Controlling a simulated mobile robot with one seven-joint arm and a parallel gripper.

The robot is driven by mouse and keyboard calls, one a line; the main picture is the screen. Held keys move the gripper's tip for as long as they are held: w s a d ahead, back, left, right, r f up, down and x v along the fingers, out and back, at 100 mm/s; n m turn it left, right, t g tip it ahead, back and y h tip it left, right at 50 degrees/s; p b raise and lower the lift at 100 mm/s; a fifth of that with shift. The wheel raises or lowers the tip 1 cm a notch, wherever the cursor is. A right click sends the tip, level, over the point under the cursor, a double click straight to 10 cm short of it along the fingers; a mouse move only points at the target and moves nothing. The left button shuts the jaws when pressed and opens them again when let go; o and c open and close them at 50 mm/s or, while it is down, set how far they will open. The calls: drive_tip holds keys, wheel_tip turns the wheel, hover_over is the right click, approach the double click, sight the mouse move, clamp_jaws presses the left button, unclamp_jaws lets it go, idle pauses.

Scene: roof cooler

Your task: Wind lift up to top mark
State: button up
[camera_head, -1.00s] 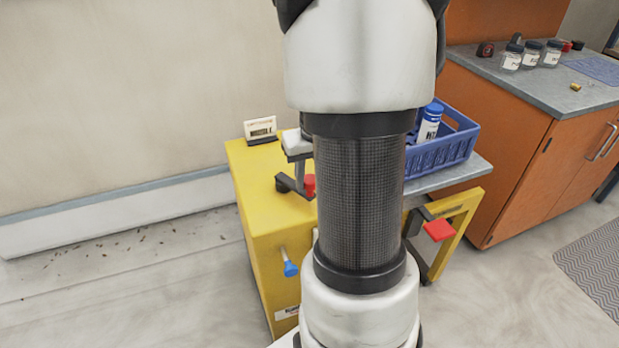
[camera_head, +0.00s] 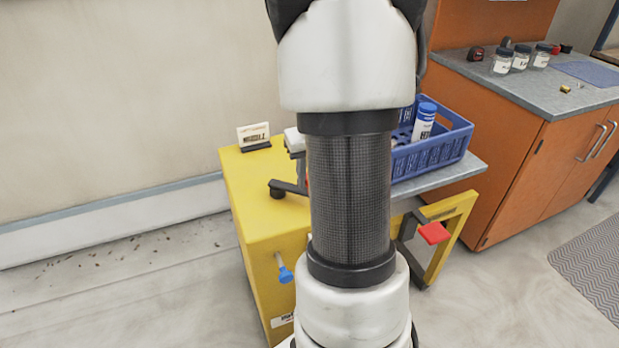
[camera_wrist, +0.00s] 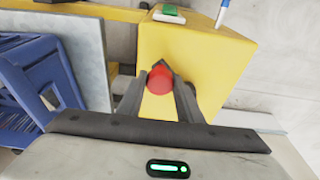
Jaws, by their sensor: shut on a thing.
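The yellow lift (camera_head: 262,215) stands in front of the wall, with a grey platform (camera_head: 468,168) at its right side. A dark crank (camera_head: 288,188) sits on its top, partly hidden behind my arm in the head view. My gripper (camera_wrist: 158,88) is shut around the crank's red knob (camera_wrist: 160,79) in the wrist view. In the head view the fingers and most of the knob are hidden by my arm. A blue crate (camera_head: 430,158) holding a blue-and-white bottle (camera_head: 424,122) stands on the platform. I see no top mark.
A small sign (camera_head: 253,136) stands on the lift top. A blue-tipped lever (camera_head: 286,272) sticks out of its front. A red pad (camera_head: 433,232) is on the yellow frame. An orange cabinet (camera_head: 520,180) with jars stands at right. Floor at left is clear apart from small debris.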

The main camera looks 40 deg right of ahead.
drive_tip(key=shift+w+d, duration=0.1)
drive_tip(key=shift+d, duration=0.4)
drive_tip(key=shift+w+d+r, duration=0.1)
drive_tip(key=shift+w+d, duration=0.6)
drive_tip(key=shift+d, duration=0.1)
drive_tip(key=shift+w+d+p, duration=0.3)
drive_tip(key=shift+w+d, duration=0.3)
drive_tip(key=shift+w, duration=0.3)
drive_tip(key=shift+w+d, duration=0.45)
drive_tip(key=shift+w, duration=0.35)
